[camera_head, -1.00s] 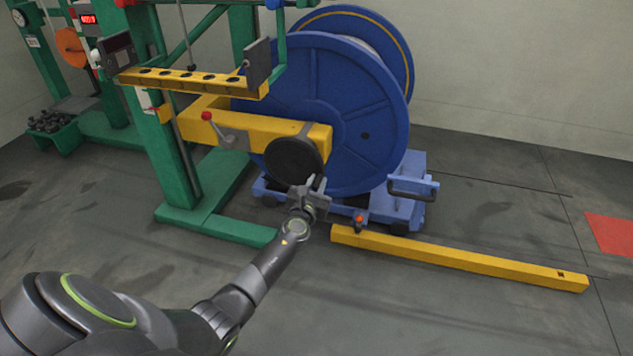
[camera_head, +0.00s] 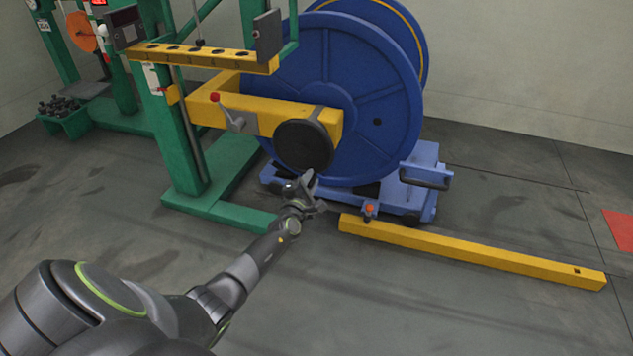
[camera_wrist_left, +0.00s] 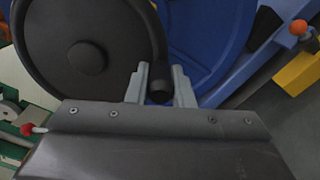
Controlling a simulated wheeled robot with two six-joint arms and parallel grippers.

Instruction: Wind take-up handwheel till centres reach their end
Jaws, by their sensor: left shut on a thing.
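The take-up handwheel (camera_head: 303,146) is a black disc on the end of a yellow arm (camera_head: 265,115), in front of a large blue reel (camera_head: 375,125). In the left wrist view the handwheel (camera_wrist_left: 85,55) fills the upper left, with a round hub in its middle. My left gripper (camera_head: 305,187) is at the handwheel's lower edge. In the left wrist view its two fingers (camera_wrist_left: 160,85) are closed around a small dark knob-like handle (camera_wrist_left: 160,90) beside the rim. The centres are hidden by the arm and reel. My right gripper is not in view.
A red-knobbed lever (camera_head: 230,112) is on the yellow arm. The reel stands over a blue trolley (camera_head: 410,180). A yellow beam (camera_head: 470,250) lies on the floor at right. A green frame (camera_head: 185,140) stands at left. The front floor is clear.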

